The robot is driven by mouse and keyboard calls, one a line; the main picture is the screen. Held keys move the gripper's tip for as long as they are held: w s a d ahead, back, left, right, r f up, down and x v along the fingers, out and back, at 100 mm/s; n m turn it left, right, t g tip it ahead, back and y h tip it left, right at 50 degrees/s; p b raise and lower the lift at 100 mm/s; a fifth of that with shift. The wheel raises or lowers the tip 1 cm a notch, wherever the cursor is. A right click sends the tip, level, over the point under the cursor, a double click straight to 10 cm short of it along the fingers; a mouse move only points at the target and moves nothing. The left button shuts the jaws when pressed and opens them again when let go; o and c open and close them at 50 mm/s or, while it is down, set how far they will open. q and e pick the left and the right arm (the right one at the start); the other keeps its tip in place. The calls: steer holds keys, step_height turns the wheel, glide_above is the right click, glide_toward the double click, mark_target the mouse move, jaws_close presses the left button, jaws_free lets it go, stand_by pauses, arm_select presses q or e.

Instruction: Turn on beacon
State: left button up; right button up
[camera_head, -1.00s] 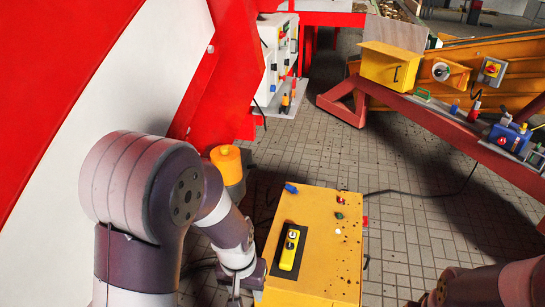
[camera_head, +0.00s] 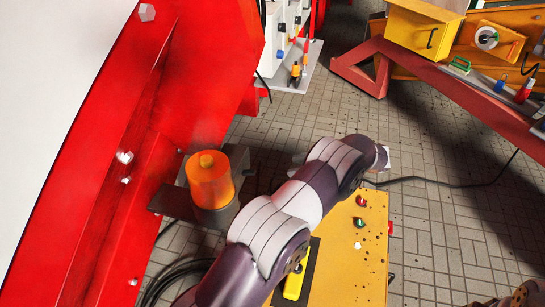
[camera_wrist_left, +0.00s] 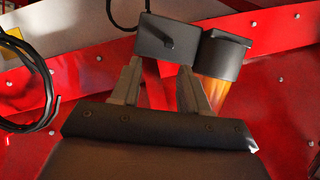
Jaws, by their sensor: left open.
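The beacon (camera_head: 210,182) has an orange lens on a dark round base and stands beside the red machine in the head view. In the wrist view its orange lens (camera_wrist_left: 216,92) shows below its dark base. A dark box (camera_wrist_left: 168,38) with a small lever-like part on its face sits beside the base. My left gripper (camera_wrist_left: 158,88) is open and empty, its fingertips pointing at the box's lower edge; I cannot tell whether they touch. In the head view my left arm reaches over the yellow control box and hides most of its hand.
The yellow control box (camera_head: 345,270) with buttons and a yellow remote (camera_head: 297,280) stands below the left arm. The red machine wall (camera_head: 110,180) is at the left. Black cable coils (camera_wrist_left: 25,85) hang nearby.

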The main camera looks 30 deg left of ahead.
mark_target(255, 171)
arm_select(q)
steer(key=shift+g, duration=0.4)
steer(key=x, duration=0.4)
steer(key=s+x, duration=0.1)
steer(key=x, duration=0.3)
steer(key=r+x, duration=0.1)
steer(key=x, duration=0.3)
steer(key=shift+s+a+f, duration=0.2)
steer(key=shift+s+a, duration=0.1)
arm_select(e)
steer(key=shift+s+d+r, duration=0.1)
steer(key=shift+s+r, duration=0.1)
steer(key=shift+s, duration=0.05)
arm_select(q)
jaws_close()
steer(key=p, duration=0.2)
steer(key=r+h+p, duration=0.1)
steer(key=p, duration=0.1)
steer(key=shift+s+a+r, duration=0.1)
steer(key=shift+a+r, duration=0.05)
steer(key=shift+r, duration=0.1)
steer(key=shift+f+t+h, duration=0.2)
steer(key=shift+t+h, duration=0.1)
steer(key=shift+f, duration=0.2)
arm_select(e)
step_height(255, 171, up, 4)
steer(key=shift+f, duration=0.2)
